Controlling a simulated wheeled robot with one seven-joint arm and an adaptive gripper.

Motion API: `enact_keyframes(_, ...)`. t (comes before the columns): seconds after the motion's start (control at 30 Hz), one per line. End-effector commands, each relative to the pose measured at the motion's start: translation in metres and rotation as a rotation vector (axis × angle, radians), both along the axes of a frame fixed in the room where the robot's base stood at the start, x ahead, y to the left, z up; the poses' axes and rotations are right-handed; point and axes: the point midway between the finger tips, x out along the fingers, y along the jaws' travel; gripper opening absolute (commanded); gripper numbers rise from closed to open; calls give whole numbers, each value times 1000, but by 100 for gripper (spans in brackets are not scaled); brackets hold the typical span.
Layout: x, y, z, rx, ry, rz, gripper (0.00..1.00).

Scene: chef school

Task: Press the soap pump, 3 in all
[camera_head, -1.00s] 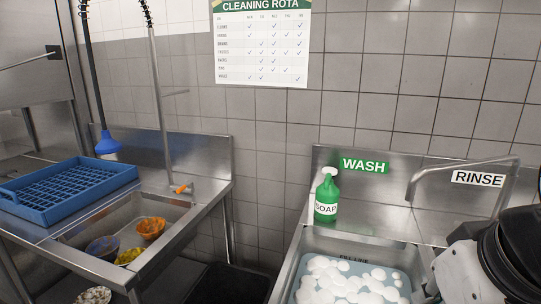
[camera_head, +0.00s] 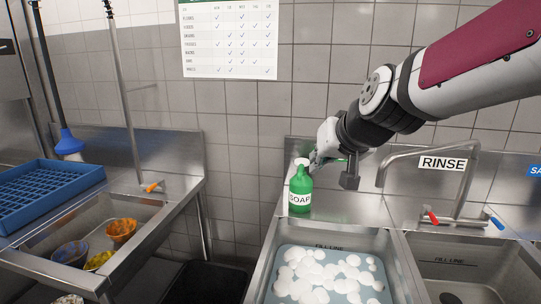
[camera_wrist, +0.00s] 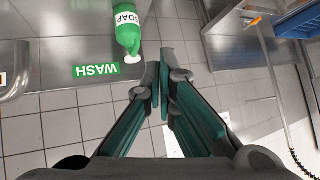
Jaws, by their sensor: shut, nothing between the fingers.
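The green soap bottle (camera_head: 300,183) stands upright on the metal ledge behind the foamy sink, its white pump head (camera_head: 301,162) on top. In the wrist view the bottle (camera_wrist: 128,22) appears upside down at the top, with the white pump (camera_wrist: 133,58) at its lower end. My gripper (camera_head: 314,160) is shut and empty, just right of the pump head in the head view. In the wrist view its fingertips (camera_wrist: 160,72) lie together to the right of the pump, with a small gap in the picture. Whether they touch the pump cannot be told from the head view.
The wash sink (camera_head: 262,270) holds water and white foam. A bent tap (camera_head: 473,185) stands on the right by the RINSE sign (camera_head: 443,164). A blue rack (camera_head: 45,185) lies far left.

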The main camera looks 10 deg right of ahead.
Motion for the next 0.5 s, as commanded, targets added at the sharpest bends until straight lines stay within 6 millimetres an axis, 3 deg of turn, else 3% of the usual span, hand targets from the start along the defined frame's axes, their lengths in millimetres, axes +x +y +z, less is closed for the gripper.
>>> enact_keyframes(0.03, 23, 1, -3, 2, -23, -15, 0)
enact_keyframes(0.2, 91, -4, -8, -11, -122, -83, 0)
enact_keyframes(0.5, 194, -18, -34, -102, -286, -225, 0)
